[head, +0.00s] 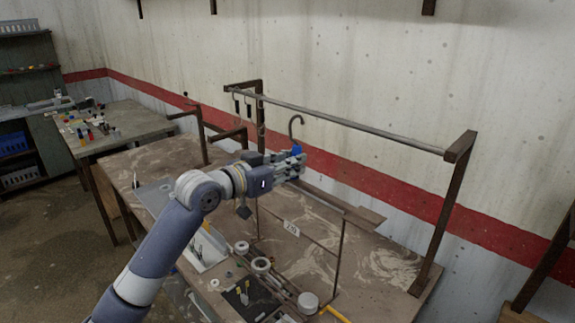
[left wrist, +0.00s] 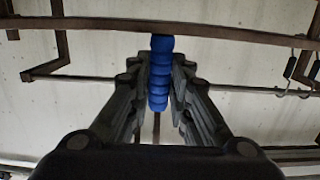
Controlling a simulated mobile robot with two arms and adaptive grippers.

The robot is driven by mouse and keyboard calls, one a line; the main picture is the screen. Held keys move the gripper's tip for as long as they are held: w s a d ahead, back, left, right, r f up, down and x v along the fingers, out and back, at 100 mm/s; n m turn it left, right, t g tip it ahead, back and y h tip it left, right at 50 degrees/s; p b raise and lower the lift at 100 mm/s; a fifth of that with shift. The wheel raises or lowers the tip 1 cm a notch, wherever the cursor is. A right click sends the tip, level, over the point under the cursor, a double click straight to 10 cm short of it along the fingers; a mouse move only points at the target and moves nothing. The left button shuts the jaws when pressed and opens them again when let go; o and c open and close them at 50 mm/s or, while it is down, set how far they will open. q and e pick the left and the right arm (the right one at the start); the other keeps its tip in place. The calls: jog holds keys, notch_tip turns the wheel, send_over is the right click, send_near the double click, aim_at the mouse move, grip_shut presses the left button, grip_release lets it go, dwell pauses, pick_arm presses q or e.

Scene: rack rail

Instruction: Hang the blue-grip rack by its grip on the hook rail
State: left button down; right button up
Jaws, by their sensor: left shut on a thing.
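My left gripper (head: 297,163) is shut on the blue grip (head: 298,149) of the rack, above the table. The blue ribbed grip also shows upright between the fingers in the left wrist view (left wrist: 159,72). A dark open hook (head: 295,128) rises from the grip. Below hangs a thin dark wire frame (head: 340,252) with a white label (head: 291,228); its upper part is hidden behind my arm. The hook rail (head: 350,125) is a grey bar on brown posts behind the gripper. The hook appears apart from the rail. My right gripper is not in view.
Small dark hooks (head: 248,108) hang at the rail's left end. The brown table (head: 385,285) holds tape rolls (head: 261,265), a black tray (head: 250,297) and small tools. A side table (head: 130,125) stands at the left. The rail's middle and right stretch look clear.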

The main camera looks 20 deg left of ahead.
pick_arm(q)
jog(key=shift+x, duration=1.5)
jog(key=x, duration=0.6)
jog(key=shift+w+r, duration=0.25)
jog(key=shift+r, duration=0.35)
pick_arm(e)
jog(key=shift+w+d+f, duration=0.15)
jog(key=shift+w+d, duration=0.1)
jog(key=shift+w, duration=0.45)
pick_arm(q)
jog(key=shift+d+r, duration=0.1)
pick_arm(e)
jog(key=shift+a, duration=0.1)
pick_arm(q)
jog(key=shift+w+d, duration=0.15)
jog(key=shift+w, duration=0.2)
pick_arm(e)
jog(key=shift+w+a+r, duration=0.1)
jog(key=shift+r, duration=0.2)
pick_arm(q)
jog(key=shift+x, duration=1.2)
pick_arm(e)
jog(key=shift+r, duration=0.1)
pick_arm(q)
jog(key=shift+w+d+r, duration=0.1)
jog(key=shift+w+r, duration=0.1)
